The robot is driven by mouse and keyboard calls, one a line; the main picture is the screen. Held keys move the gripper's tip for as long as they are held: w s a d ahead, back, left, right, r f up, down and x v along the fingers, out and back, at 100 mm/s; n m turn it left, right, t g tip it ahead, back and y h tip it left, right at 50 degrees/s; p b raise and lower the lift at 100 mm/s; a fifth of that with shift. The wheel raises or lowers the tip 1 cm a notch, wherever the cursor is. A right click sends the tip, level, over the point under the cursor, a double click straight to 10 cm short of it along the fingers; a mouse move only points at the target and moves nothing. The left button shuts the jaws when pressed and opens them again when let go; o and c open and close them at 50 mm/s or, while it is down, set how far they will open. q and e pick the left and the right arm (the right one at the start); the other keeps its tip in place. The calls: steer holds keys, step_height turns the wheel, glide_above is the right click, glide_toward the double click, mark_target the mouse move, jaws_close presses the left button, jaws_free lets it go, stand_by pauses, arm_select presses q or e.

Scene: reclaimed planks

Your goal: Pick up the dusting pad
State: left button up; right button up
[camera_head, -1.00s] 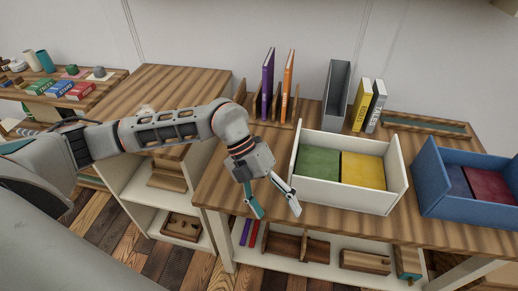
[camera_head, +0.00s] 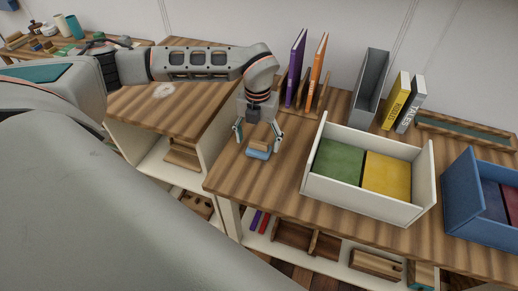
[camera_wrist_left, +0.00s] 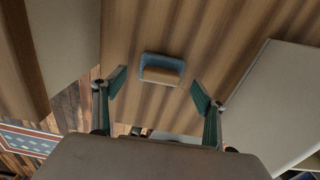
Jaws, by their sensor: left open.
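The dusting pad (camera_head: 258,153) is a small blue block with a wooden grip on top. It lies on the left part of the plank table, left of the white box. It also shows in the left wrist view (camera_wrist_left: 160,66), on bare wood beyond the fingertips. My left gripper (camera_head: 258,139) is open and points down over the pad, with one finger to each side of it in the head view. In the left wrist view the fingers (camera_wrist_left: 160,87) stand wide apart with nothing between them. My right gripper is out of view.
A white box (camera_head: 330,190) with green and yellow contents stands right of the pad. A blue box (camera_head: 465,205) is further right. Purple (camera_head: 294,68) and orange (camera_head: 317,72) books stand in a rack behind. A lower cabinet with a white smudge (camera_head: 163,91) is at left.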

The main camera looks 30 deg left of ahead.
mark_target(258, 144)
arm_select(q)
step_height(258, 144, down, 3)
steer(key=c, duration=1.2)
